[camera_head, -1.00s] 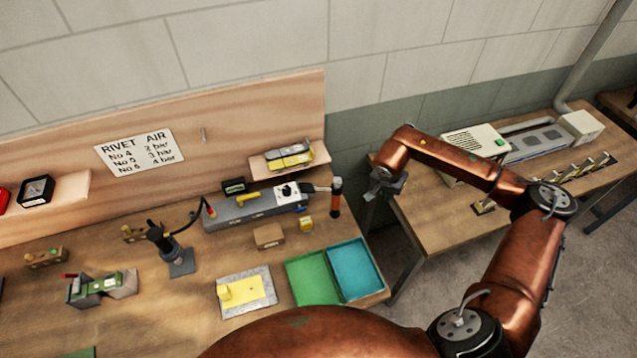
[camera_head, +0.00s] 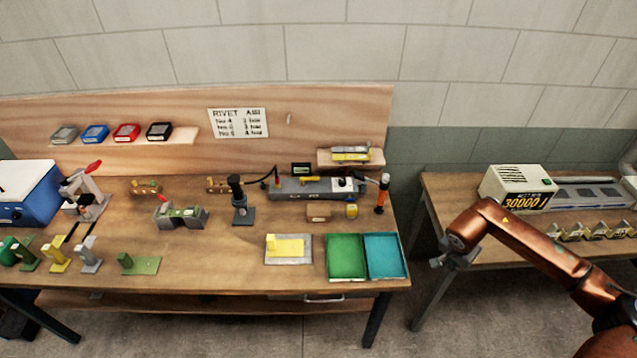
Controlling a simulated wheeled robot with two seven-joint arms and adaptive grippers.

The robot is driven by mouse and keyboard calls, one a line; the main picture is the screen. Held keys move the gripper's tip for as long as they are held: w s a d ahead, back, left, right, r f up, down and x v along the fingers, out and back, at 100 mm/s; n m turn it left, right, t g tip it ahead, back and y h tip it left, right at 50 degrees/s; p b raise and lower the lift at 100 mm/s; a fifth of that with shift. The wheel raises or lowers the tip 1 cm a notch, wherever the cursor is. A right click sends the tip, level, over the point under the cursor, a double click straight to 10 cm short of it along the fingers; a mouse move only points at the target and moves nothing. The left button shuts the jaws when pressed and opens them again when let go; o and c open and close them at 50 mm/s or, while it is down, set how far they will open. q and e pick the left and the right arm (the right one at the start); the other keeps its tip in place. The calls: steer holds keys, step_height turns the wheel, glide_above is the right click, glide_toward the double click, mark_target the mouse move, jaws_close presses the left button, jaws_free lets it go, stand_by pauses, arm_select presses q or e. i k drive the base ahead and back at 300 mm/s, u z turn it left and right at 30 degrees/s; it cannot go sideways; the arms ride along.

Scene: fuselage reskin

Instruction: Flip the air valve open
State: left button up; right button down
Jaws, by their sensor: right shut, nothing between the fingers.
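A long grey air unit (camera_head: 290,193) sits at the back right of the wooden workbench. A small yellow lever (camera_head: 310,179), which looks like the air valve handle, lies along its top, below a small dark display (camera_head: 302,169). At this size I cannot tell the valve's exact setting. A black hose runs from the unit's left end toward a black rivet tool (camera_head: 237,192) standing upright. My right gripper (camera_head: 441,263) is shut and empty. It hangs in front of the gap between the two benches, well right of the valve and apart from it. My left gripper is not in view.
Green (camera_head: 347,256) and teal (camera_head: 384,255) trays sit at the workbench's front right corner. An orange-handled tool (camera_head: 382,193) stands behind them. A shelf (camera_head: 351,165) holds yellow and grey parts. The right bench (camera_head: 452,195) carries a beige box (camera_head: 516,187).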

mark_target(303, 178)
steer(key=z, duration=0.7)
steer(key=i, duration=1.3)
steer(key=u, duration=2.4)
